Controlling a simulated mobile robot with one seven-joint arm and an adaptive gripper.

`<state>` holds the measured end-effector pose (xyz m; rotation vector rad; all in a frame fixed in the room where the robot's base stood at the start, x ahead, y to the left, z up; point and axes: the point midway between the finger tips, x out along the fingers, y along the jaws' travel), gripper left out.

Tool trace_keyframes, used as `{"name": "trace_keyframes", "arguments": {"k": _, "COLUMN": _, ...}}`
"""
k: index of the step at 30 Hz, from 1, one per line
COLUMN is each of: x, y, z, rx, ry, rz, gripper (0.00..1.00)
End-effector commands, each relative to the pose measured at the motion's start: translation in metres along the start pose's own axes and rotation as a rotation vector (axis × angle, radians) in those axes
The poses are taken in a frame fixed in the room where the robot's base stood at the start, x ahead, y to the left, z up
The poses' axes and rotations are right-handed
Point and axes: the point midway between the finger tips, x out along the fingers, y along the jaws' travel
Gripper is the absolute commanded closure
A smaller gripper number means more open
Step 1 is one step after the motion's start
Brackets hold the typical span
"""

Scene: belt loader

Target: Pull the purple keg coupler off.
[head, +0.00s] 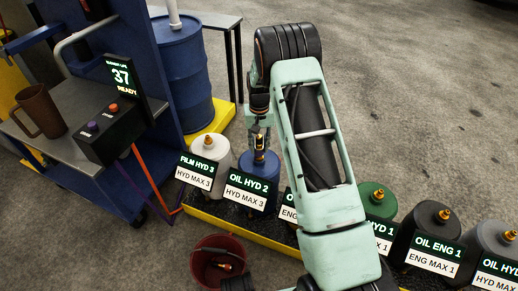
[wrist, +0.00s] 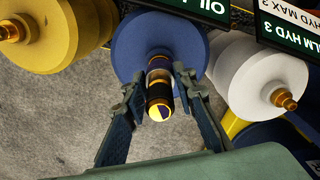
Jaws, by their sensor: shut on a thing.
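The coupler (head: 259,157) is a short dark cylinder with brass-coloured bands. In the wrist view the coupler (wrist: 159,96) shows a purple and yellow end cap facing the camera. It lines up with the brass neck on top of the blue keg (wrist: 128,47), and I cannot tell whether any gap lies between them. In the head view this keg (head: 246,166) carries the sign OIL HYD 2, HYD MAX 3. My gripper (head: 260,137) is above the keg, with its fingers shut on the coupler from both sides. The gripper (wrist: 160,88) also shows in the wrist view.
A white keg (head: 210,149) stands close at the left, and green (head: 376,197) and dark grey (head: 430,222) kegs at the right. A yellow keg (wrist: 52,32) is beside the blue one. A red bucket (head: 218,262) stands in front. A cart with a control box (head: 108,133) is at the left.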

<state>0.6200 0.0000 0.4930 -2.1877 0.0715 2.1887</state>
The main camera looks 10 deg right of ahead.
Motion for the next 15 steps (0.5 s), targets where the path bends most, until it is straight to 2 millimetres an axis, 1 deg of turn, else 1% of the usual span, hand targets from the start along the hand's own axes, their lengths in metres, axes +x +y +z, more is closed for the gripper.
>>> {"name": "trace_keyframes", "arguments": {"k": 15, "x": -0.025, "y": 0.000, "z": -0.001, "rx": 0.000, "ry": 0.001, "rz": 0.000, "gripper": 1.00}}
